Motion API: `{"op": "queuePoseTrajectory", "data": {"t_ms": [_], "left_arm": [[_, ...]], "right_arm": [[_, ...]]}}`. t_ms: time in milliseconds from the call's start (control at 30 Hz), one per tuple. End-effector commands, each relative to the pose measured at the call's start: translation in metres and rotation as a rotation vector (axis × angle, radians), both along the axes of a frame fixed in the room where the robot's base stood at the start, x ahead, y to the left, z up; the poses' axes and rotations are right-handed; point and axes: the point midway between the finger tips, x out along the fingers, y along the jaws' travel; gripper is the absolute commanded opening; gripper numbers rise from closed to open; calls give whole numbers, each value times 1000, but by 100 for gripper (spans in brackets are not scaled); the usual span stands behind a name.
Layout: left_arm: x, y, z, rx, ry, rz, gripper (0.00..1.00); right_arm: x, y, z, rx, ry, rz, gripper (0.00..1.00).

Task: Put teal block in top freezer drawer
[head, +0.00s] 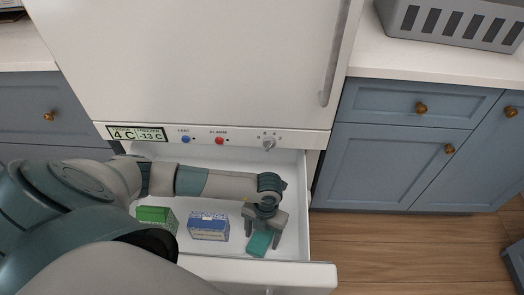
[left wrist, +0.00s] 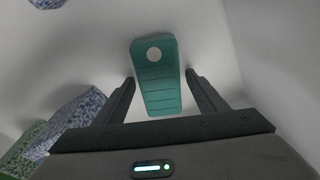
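The teal block (head: 259,243) is inside the open freezer drawer (head: 290,272), near its front right corner. In the left wrist view the teal block (left wrist: 158,90) shows a pale round spot and ridges across it. My left gripper (head: 263,222) reaches down into the drawer at the block. Its fingers (left wrist: 160,88) are apart, one on each side of the block, with narrow gaps visible. I cannot tell whether the block rests flat on the drawer floor. My right gripper is not in view.
A blue-and-white box (head: 208,227) and a green box (head: 157,217) stand in the drawer left of the block. The freezer's control panel (head: 215,138) is above the drawer. A grey basket (head: 455,22) sits on the right counter.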

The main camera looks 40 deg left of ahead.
Motion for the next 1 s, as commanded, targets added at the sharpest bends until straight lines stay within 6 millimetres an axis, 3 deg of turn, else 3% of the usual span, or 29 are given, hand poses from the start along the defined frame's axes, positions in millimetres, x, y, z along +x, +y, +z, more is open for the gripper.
{"op": "queuePoseTrajectory", "data": {"t_ms": [367, 1000], "left_arm": [[2, 0, 12, -1, -1, 0, 65], [17, 2, 110, -1, -2, -1, 65]], "right_arm": [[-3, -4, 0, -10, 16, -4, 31], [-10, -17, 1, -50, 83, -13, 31]]}}
